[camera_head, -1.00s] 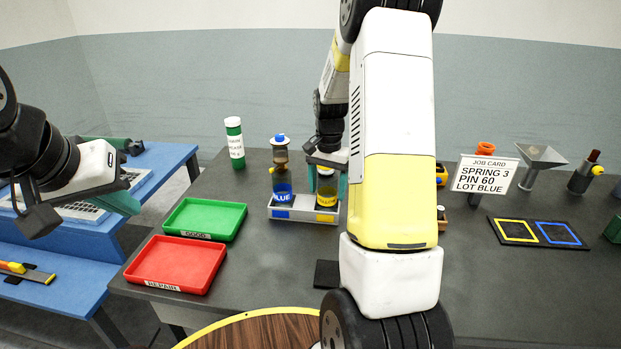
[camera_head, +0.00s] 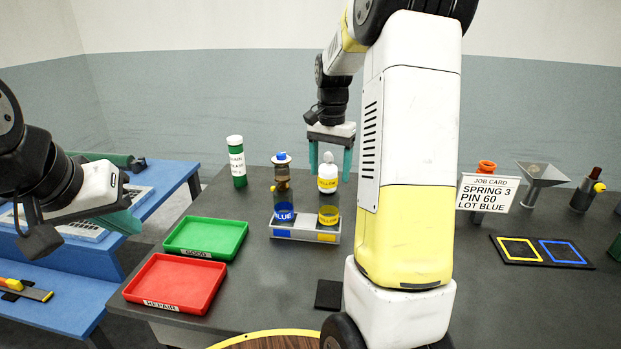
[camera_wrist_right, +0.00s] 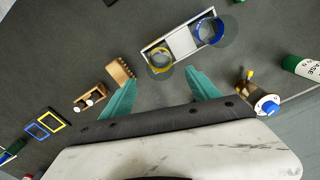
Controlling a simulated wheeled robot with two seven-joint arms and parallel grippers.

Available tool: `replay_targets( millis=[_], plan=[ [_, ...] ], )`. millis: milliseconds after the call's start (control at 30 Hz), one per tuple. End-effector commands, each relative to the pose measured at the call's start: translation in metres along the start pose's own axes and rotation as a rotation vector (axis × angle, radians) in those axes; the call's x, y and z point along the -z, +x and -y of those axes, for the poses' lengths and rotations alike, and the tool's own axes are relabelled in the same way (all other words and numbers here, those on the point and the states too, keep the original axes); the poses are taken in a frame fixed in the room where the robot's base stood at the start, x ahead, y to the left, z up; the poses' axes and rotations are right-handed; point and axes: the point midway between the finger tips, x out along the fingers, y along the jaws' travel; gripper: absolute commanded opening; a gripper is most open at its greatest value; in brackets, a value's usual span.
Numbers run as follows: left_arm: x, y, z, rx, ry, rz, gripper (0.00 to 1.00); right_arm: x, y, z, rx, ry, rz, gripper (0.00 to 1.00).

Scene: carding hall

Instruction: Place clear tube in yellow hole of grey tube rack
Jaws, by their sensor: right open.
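The grey tube rack (camera_head: 306,238) stands mid-table with a blue ring (camera_head: 284,213) on the left and a yellow ring (camera_head: 328,215) on the right. The rack also shows in the right wrist view (camera_wrist_right: 182,41). A faint see-through round outline shows at each ring there, as of clear tubes standing upright at both; their walls are hard to make out. My right gripper (camera_head: 330,172) is open and empty, above and behind the rack; its teal fingers show apart in the wrist view (camera_wrist_right: 161,92). My left gripper (camera_head: 122,222) is at the far left, seen side-on, away from the rack.
A white bottle (camera_head: 327,180) with a yellow label and a brass oil can (camera_head: 282,178) stand behind the rack. A green bottle (camera_head: 237,163), green tray (camera_head: 207,253) and red tray (camera_head: 176,304) are left. A job card (camera_head: 487,192) and marked mat (camera_head: 541,263) are right.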

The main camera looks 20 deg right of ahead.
Motion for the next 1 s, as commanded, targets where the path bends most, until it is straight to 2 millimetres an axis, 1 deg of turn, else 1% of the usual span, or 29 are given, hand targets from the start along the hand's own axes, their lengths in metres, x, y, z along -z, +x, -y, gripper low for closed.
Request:
replay_targets(
  millis=[67,167,267,300,367,400,467,500,567,600,700,800,900,1000],
  plan=[
    [0.000,0.000,0.000,0.000,0.000,0.000,0.00,-0.006,-0.009,0.000,0.014,-0.017,-0.007,0.70],
    [0.000,0.000,0.000,0.000,0.000,0.000,0.00,-0.023,-0.026,-0.002,0.054,-0.070,-0.028,0.70],
    [0.000,0.000,0.000,0.000,0.000,0.000,0.00,-0.052,-0.048,-0.007,0.114,-0.160,-0.066,0.70],
    [0.000,0.000,0.000,0.000,0.000,0.000,0.00,-0.066,-0.057,-0.009,0.140,-0.203,-0.085,0.70],
    [0.000,0.000,0.000,0.000,0.000,0.000,0.00,-0.088,-0.069,-0.014,0.178,-0.267,-0.115,0.70],
    [0.000,0.000,0.000,0.000,0.000,0.000,0.00,-0.102,-0.075,-0.017,0.201,-0.310,-0.136,0.70],
    [0.000,0.000,0.000,0.000,0.000,0.000,0.00,-0.123,-0.083,-0.023,0.234,-0.374,-0.170,0.70],
    [0.000,0.000,0.000,0.000,0.000,0.000,0.00,-0.137,-0.087,-0.026,0.254,-0.417,-0.194,0.70],
    [0.000,0.000,0.000,0.000,0.000,0.000,0.00,-0.158,-0.092,-0.032,0.283,-0.482,-0.232,0.70],
    [0.000,0.000,0.000,0.000,0.000,0.000,0.00,-0.172,-0.094,-0.037,0.301,-0.524,-0.258,0.70],
    [0.000,0.000,0.000,0.000,0.000,0.000,0.00,-0.202,-0.096,-0.047,0.336,-0.621,-0.324,0.70],
    [0.000,0.000,0.000,0.000,0.000,0.000,0.00,-0.226,-0.093,-0.056,0.361,-0.699,-0.381,0.70],
    [0.000,0.000,0.000,0.000,0.000,0.000,0.00,-0.242,-0.089,-0.062,0.375,-0.754,-0.422,0.70],
    [0.000,0.000,0.000,0.000,0.000,0.000,0.00,-0.250,-0.087,-0.066,0.381,-0.785,-0.446,0.70]
  ],
)
